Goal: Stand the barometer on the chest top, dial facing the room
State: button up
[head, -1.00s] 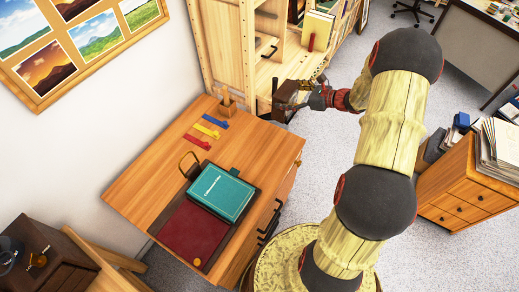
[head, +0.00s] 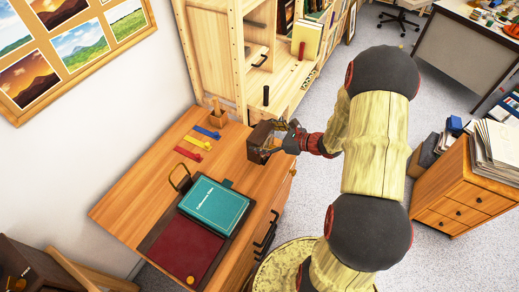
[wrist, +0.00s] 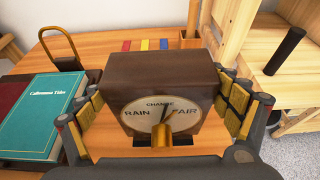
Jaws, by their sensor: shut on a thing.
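The barometer is a dark brown box (head: 259,139) at the far right part of the wooden chest top (head: 135,208). In the wrist view the barometer (wrist: 160,80) is upright, and its round pale dial with RAIN, CHANGE and FAIR faces the wrist camera. My gripper (head: 277,138) is shut on the barometer, with fingers at its left and right sides. The barometer's underside is hidden, so I cannot tell whether it touches the wood.
A teal book (head: 213,206) and a dark red folder (head: 184,244) lie on the chest. Red, yellow and blue strips (head: 198,143) and a small wooden holder (head: 217,117) are farther back. A pale wooden shelf (head: 215,50) stands behind. Bare wood lies between strips and barometer.

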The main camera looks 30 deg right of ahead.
jog(key=shift+a+f, duration=0.25)
jog(key=shift+f, duration=0.05)
jog(key=shift+s+a+f+b, duration=0.15)
jog(key=shift+f+b, duration=0.25)
jog(key=shift+f, duration=0.3)
jog(key=shift+s+a+f+b, duration=0.1)
jog(key=shift+a+f+b, duration=0.2)
jog(key=shift+f, duration=0.45)
jog(key=shift+s+a+f+b, duration=0.1)
jog(key=shift+f+b, duration=0.35)
jog(key=shift+f, duration=0.25)
jog(key=shift+f, duration=0.15)
jog(key=o, duration=1.8)
jog(key=shift+o, duration=0.2)
